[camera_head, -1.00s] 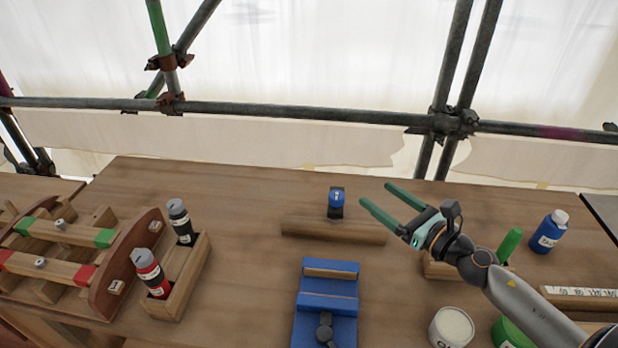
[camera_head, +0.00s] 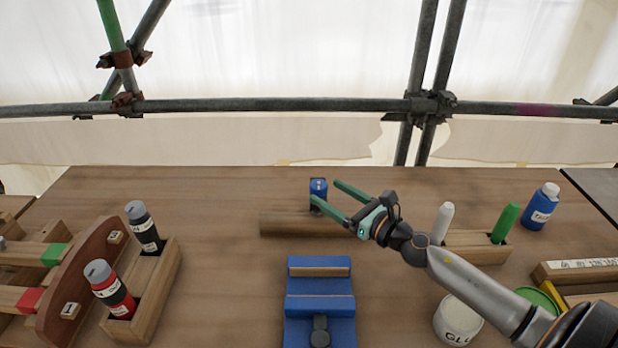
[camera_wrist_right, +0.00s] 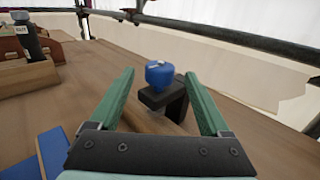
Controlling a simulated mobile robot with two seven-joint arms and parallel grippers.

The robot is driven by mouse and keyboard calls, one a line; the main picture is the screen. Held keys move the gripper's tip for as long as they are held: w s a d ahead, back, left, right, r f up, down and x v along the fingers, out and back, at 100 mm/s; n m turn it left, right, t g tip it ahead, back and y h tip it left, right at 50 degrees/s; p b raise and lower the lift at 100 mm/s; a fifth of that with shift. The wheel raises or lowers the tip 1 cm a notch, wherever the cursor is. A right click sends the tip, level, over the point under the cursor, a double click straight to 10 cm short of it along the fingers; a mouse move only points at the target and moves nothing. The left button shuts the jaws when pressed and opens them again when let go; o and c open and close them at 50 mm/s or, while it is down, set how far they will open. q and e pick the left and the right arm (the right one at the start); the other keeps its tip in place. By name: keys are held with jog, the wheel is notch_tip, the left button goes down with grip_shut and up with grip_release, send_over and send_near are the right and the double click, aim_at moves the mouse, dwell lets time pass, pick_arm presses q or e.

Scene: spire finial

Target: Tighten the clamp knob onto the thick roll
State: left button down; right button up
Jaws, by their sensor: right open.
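The blue clamp knob (camera_head: 318,187) sits on a dark clamp at the back middle of the bench. The clamp stands at a thick wooden bar (camera_head: 283,225); I cannot tell whether this bar is the thick roll. In the right wrist view the knob (camera_wrist_right: 159,73) shows between the fingers, above the black bracket (camera_wrist_right: 174,98). My right gripper (camera_head: 325,192) is open and empty, its two green fingers reaching to the knob from the right. Contact with the knob cannot be made out. My left gripper is not in view.
A blue fixture (camera_head: 320,282) with a dark knob lies in front. A wooden holder (camera_head: 165,270) with two bottles stands left. A marker holder (camera_head: 470,252), a white tub (camera_head: 458,320) and a blue bottle (camera_head: 541,207) are right. Scaffold bars (camera_head: 250,105) run behind.

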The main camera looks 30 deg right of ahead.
aim_at(312, 182)
jog(key=shift+p+x, duration=0.6)
jog(key=shift+x, duration=3.1)
jog(key=shift+c, duration=0.3)
grip_shut()
